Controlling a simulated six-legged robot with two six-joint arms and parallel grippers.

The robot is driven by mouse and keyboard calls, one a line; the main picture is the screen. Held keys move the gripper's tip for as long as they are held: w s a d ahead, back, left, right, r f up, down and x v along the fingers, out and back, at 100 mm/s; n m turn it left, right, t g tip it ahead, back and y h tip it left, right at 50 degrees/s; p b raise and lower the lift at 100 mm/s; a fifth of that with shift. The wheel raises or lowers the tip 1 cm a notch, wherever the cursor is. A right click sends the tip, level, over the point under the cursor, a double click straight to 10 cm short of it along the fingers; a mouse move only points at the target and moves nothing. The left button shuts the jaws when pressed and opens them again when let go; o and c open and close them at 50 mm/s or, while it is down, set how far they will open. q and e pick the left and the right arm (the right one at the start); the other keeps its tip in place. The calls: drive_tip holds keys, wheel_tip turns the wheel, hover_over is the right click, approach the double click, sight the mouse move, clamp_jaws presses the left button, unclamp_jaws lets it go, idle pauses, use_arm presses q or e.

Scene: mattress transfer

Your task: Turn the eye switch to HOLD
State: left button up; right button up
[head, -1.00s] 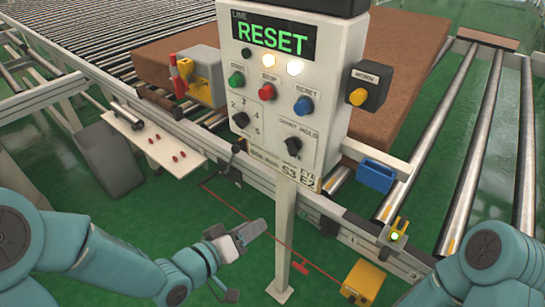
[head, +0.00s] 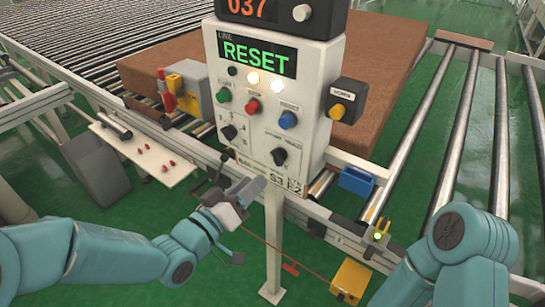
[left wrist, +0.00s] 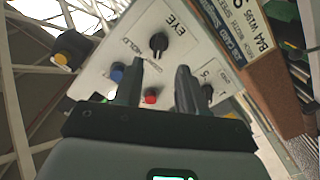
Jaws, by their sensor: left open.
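The eye switch (head: 280,157) is a black rotary knob at the lower right of the control box's front panel. In the left wrist view the eye switch (left wrist: 158,42) shows beside the EYE lettering, with HOLD printed near it. I cannot tell clearly where its pointer stands. My left gripper (head: 250,188) is just below the panel's lower edge, below and left of the switch. In the left wrist view the left gripper (left wrist: 160,75) has its fingers apart, empty, with the switch beyond them and not touched. My right gripper is out of view.
The control box (head: 325,110) stands on a post and shows RESET. Green, red and blue buttons and a second black knob (head: 228,132) sit near the switch. A yellow-button box (head: 342,112) juts from the right side. Roller conveyors and a brown mattress (head: 385,60) lie behind.

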sight(275, 162)
use_arm(q)
drive_tip(key=p+x, duration=0.2)
drive_tip(key=x, duration=0.6)
drive_tip(key=shift+w+d, duration=0.2)
drive_tip(key=shift+d, duration=0.1)
clamp_jaws()
